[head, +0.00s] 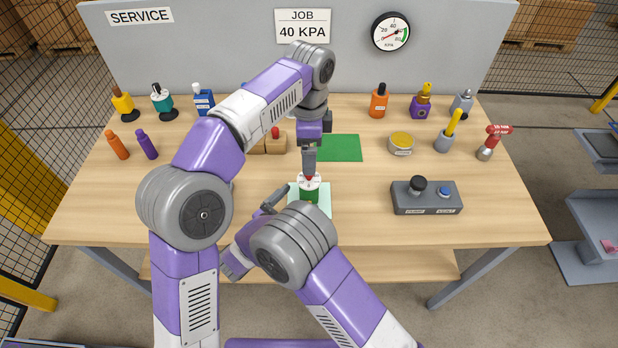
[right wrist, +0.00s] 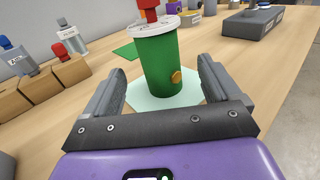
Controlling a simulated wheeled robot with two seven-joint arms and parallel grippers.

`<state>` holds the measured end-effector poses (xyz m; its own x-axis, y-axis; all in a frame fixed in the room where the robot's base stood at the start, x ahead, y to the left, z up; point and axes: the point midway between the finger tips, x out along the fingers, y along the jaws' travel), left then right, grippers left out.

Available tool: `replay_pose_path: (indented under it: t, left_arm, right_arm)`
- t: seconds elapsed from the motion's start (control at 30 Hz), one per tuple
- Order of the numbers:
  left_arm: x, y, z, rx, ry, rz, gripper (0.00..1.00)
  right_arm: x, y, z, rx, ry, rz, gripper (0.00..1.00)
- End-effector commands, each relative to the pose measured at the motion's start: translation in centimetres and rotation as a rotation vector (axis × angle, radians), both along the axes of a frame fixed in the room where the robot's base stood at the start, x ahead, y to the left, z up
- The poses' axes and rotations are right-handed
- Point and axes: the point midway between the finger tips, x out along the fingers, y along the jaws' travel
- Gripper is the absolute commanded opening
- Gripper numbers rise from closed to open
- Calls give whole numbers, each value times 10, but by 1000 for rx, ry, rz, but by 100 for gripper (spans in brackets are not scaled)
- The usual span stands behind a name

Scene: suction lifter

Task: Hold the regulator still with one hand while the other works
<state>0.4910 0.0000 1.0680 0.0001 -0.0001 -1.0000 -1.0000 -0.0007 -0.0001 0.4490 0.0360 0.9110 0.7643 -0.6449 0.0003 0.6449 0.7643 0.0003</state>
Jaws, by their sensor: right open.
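The regulator (head: 309,194) is a green upright cylinder with a white dial top and a red knob (right wrist: 149,14). It stands on a pale plate (head: 324,208) near the table's front. In the right wrist view, the regulator (right wrist: 160,60) stands between the fingers of my open right gripper (right wrist: 163,80), with a gap visible at each side. My left gripper (head: 309,160) points down from above, its tips at or just above the red knob. Whether its fingers are closed on the knob is not clear. My right arm hides part of the plate.
A grey pump and vent box (head: 427,198) stands to the right. Behind are a green mat (head: 341,148), a yellow-topped tin (head: 401,144), wooden blocks (head: 275,145) and several bottles. A gauge (head: 390,33) hangs on the back panel. The front right table area is clear.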

Motion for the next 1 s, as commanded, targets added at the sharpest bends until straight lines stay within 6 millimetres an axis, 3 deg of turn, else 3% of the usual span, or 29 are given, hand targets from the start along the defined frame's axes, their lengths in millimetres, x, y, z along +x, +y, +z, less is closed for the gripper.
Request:
replay_pose_path:
  t: [0.07, 0.17, 0.43, 0.8, 1.0]
  left_arm:
    - [0, 0, 0, 0, 0, 0, 89]
    - [0, 0, 0, 0, 0, 0, 89]
    - [0, 0, 0, 0, 0, 0, 89]
    - [0, 0, 0, 0, 0, 0, 89]
    - [0, 0, 0, 0, 0, 0, 89]
  right_arm:
    - [0, 0, 0, 0, 0, 0, 90]
    - [0, 0, 0, 0, 0, 0, 100]
    - [-3, 3, 0, 0, 0, 2, 100]
    - [-45, 39, 0, 0, -1, 4, 100]
    - [-57, 48, 0, 0, 0, 1, 100]
